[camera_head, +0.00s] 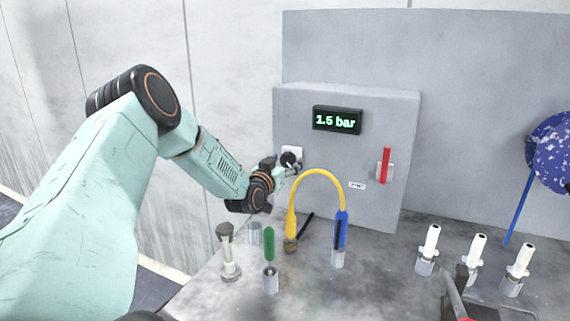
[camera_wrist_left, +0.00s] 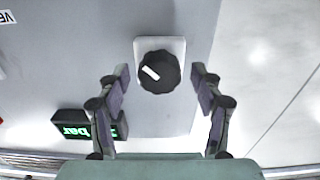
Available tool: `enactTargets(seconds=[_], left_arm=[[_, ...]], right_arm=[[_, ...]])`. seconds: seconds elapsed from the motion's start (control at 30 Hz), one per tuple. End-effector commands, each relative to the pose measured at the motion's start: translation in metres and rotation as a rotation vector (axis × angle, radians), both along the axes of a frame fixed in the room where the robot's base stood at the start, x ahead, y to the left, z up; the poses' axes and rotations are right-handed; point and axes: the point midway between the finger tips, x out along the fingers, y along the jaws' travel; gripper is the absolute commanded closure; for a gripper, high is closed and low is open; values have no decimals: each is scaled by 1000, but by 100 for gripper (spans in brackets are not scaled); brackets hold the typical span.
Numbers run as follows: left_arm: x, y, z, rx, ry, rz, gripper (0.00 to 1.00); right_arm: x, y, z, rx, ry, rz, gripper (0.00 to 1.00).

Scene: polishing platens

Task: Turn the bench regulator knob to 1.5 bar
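The bench regulator knob (camera_wrist_left: 158,72) is black and round with a white pointer mark, set on a white square plate. In the wrist view the mark slants toward the upper left. My left gripper (camera_wrist_left: 161,76) is open, with one finger on each side of the knob and a gap on both sides. In the head view the left gripper (camera_head: 287,170) is at the knob and partly hides it.
A red lever (camera_head: 385,165) is on the box's right. A yellow looped hose (camera_head: 316,172) with a blue end (camera_head: 341,230) stands below the knob, close to my left arm. A green-handled tool (camera_head: 269,246) and several white-topped pieces stand on the bench. A blue speckled disc (camera_head: 552,150) is far right.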

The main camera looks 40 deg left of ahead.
Motion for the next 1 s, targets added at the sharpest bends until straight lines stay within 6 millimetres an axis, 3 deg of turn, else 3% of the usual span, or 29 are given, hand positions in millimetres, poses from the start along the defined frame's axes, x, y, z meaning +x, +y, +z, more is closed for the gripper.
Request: enactTargets(seconds=[0.6,1.0], left_arm=[[0,0,0,0,0,-1,88],[0,0,0,-100,-32,0,88]], right_arm=[[0,0,0,0,0,0,60],[0,0,-4,0,0,0,60]])
